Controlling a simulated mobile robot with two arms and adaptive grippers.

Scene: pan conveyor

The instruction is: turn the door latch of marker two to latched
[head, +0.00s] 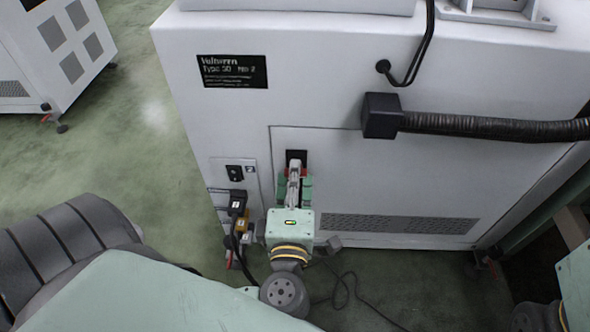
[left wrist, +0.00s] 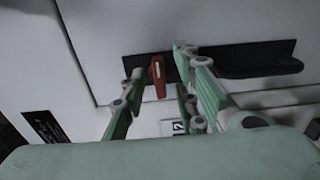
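Marker two is the white machine cabinet with a black nameplate (head: 232,71) ending in a 2. Its door (head: 400,180) is flush with the cabinet. The latch is a small red lever (left wrist: 158,77), which lies across a long black plate (left wrist: 245,56) in the left wrist view. My left gripper (head: 294,178) is at the latch in the head view and hides most of it. In the left wrist view my left gripper (left wrist: 157,66) is open, one finger on each side of the red lever, with visible gaps. My right gripper is out of view.
A black box with a ribbed hose (head: 480,127) sticks out at the door's upper right. Cables and a black plug (head: 237,202) hang left of my left gripper. A cable lies on the floor below. Open green floor (head: 140,140) lies to the left.

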